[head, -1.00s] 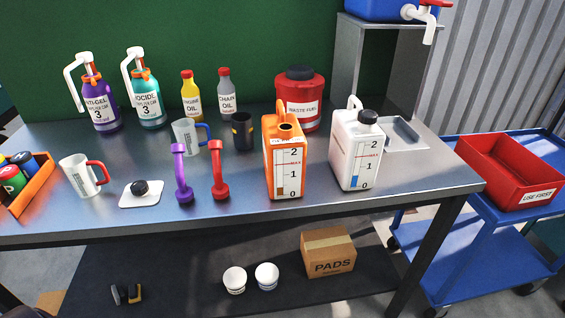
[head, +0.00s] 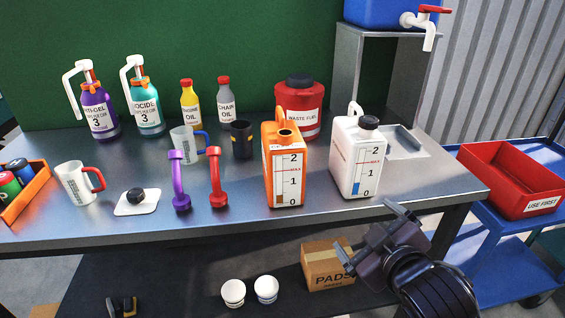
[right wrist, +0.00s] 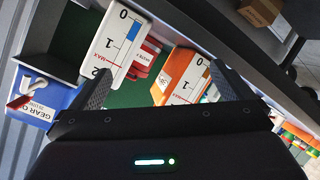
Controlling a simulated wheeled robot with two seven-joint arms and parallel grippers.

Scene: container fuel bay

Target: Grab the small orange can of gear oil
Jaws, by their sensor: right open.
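The orange can (head: 282,168) stands upright on the steel bench, its front marked with a 0 to 2 scale. I cannot read a gear oil label on it. In the right wrist view the can (right wrist: 182,73) shows between the finger ends, farther off. A white jug (head: 357,160) with a similar scale stands to its right; it also shows in the wrist view (right wrist: 113,45). My right gripper (head: 371,236) is open and empty, in front of the bench edge, below and right of the can, touching neither. My left gripper is not in view.
A red waste fuel can (head: 300,100) stands behind. Purple (head: 180,180) and red (head: 217,180) handled tools stand left of the orange can. A blue container (right wrist: 45,103) labelled GEAR O… sits on a raised stand. A red bin (head: 510,180) is at right, a PADS box (head: 327,268) below.

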